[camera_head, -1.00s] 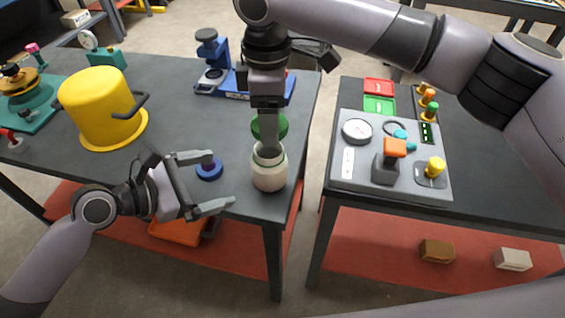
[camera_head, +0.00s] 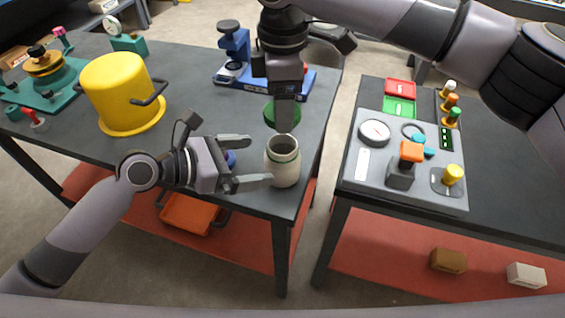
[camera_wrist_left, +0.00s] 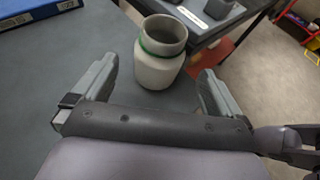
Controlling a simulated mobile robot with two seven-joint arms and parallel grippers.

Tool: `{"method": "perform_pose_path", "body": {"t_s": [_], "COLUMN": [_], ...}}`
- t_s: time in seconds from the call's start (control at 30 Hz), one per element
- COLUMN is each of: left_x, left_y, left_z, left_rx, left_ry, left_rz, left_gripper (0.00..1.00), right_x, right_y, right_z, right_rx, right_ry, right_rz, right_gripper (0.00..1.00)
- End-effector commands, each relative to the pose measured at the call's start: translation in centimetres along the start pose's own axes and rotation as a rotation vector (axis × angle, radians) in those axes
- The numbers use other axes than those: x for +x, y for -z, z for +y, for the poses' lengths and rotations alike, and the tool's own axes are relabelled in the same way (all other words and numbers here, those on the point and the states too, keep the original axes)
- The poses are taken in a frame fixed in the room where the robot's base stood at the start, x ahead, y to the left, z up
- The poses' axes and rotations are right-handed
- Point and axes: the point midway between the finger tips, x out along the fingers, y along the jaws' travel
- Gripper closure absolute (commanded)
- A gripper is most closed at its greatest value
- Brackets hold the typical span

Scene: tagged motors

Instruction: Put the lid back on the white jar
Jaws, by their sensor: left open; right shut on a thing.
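The white jar (camera_head: 283,168) stands upright and open-mouthed near the front right corner of the left table. A green ring runs around its neck in the left wrist view (camera_wrist_left: 161,68). My left gripper (camera_head: 260,161) is open, its fingertips close to the jar's left side. In the wrist view the jar is ahead, between the two fingers' lines, with gaps visible on both sides. My right gripper (camera_head: 285,122) points down above the jar and is shut on the green lid (camera_head: 271,114). Its fingers hide the lid's middle. The lid is apart from the jar.
A blue object (camera_head: 231,158) is partly hidden behind my left gripper. A yellow pot (camera_head: 117,92) stands to the left, a blue device (camera_head: 235,60) behind. Right of the jar, a gap separates the tables; a grey panel (camera_head: 362,188) lies on the right table.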

Motion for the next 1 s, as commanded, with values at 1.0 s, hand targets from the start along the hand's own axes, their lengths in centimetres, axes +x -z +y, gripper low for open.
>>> {"method": "perform_pose_path", "body": {"t_s": [1.0], "left_x": [8.0], "left_y": [0.0], "left_z": [0.0], "left_rx": [0.002], "left_ry": [0.000], "left_rz": [0.001], "left_gripper": [0.36], "right_x": [0.0], "right_y": [0.0], "right_z": [0.0], "right_rx": [0.000], "right_ry": [0.000], "right_rz": [0.000], "right_gripper": [0.62]}}
